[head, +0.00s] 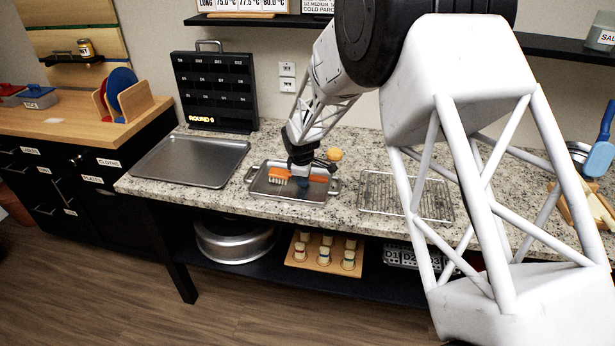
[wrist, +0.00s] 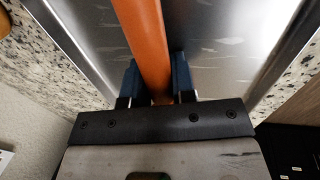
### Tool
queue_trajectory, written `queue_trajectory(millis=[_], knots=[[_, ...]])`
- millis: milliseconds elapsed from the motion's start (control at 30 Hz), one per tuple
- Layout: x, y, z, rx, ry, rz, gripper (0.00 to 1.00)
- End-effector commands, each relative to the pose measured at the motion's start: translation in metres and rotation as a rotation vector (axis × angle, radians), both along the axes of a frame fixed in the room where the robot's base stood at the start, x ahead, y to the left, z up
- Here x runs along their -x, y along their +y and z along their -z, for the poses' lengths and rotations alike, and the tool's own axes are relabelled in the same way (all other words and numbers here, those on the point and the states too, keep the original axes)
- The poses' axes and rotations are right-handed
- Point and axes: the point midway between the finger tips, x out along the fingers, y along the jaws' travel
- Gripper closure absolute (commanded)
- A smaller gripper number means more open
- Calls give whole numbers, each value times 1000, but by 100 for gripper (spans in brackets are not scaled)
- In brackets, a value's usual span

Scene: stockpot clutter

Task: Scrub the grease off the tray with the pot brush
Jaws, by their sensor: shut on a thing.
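The pot brush (head: 279,173) has an orange handle and pale bristles. It is over the small metal tray (head: 327,196) with side handles, on the counter. My gripper (head: 301,181) is above this tray, shut on the orange handle. In the wrist view the handle (wrist: 143,35) runs between the blue fingers of my gripper (wrist: 156,82). The tray's metal (wrist: 215,25) lies beneath, with pale smears on it. The bristles are out of sight in the wrist view. I cannot tell whether they touch the tray.
A larger bare sheet pan (head: 190,160) lies to the left, and a wire rack (head: 385,192) to the right. A small yellow round thing (head: 334,154) shows behind the tray. A black board (head: 215,88) stands at the back. My arm hides part of the right counter.

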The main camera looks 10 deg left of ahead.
Motion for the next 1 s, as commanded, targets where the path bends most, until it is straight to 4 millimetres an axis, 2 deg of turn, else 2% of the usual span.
queue_trajectory(millis=[67,533,1000], knots=[[-1,8,0,-1,-1,-1,94],[-38,6,0,-1,-2,1,94],[0,6,-1,-1,-3,-1,94]])
